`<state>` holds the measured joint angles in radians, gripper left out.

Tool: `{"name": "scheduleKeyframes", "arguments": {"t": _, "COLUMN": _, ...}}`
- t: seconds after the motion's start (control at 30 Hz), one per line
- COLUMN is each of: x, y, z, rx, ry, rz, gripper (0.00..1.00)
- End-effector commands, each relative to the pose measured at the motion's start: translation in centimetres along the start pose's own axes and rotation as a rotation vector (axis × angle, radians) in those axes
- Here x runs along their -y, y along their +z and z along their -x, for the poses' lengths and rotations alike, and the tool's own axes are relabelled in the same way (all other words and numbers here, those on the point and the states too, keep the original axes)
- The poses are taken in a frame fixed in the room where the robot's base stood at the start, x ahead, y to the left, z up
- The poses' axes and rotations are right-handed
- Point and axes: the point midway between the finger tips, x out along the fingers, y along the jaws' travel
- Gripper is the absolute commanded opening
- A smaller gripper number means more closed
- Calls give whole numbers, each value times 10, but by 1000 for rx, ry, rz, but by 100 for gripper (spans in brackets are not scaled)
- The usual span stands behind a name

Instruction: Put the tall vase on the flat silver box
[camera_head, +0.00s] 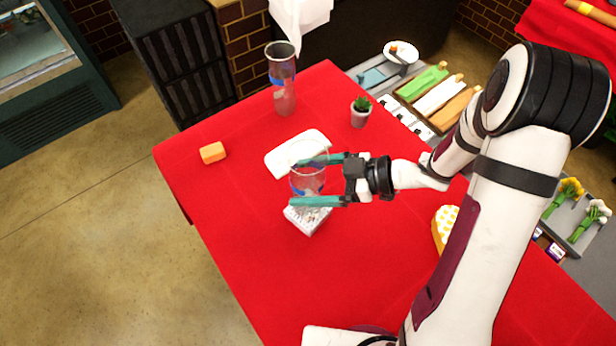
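A tall clear vase (284,92) with a blue band stands upright at the back of the red table. A second clear vase (306,182), also with blue low on it, is between the teal fingers of my gripper (320,181). One finger is on its far side and one on its near side. I cannot tell whether the fingers press on it. The flat silver box (308,219) lies just below this vase in the picture, partly hidden by the near finger. I cannot tell whether the vase touches the box.
A white folded cloth (287,155) lies behind the gripper. An orange block (213,153) is at the left edge, and a small potted plant (360,112) is at the back. A yellow dotted item (444,228) is beside my arm. The front left of the red table (270,275) is clear.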

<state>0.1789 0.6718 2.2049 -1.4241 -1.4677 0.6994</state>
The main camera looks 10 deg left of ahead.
Motion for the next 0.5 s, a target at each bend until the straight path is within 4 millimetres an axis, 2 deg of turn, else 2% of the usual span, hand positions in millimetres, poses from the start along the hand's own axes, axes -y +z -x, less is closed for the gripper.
{"name": "scheduleKeyframes", "arguments": {"t": 0.3, "x": 0, "y": -4, "z": 2, "rx": 0, "ry": 0, "rz": 2, "gripper": 100}}
{"name": "scheduleKeyframes", "arguments": {"t": 0.37, "x": -1, "y": -3, "z": 9, "rx": -1, "ry": 3, "rz": 1, "gripper": 100}}
{"name": "scheduleKeyframes", "arguments": {"t": 0.5, "x": -1, "y": -3, "z": 41, "rx": 0, "ry": 6, "rz": 2, "gripper": 100}}
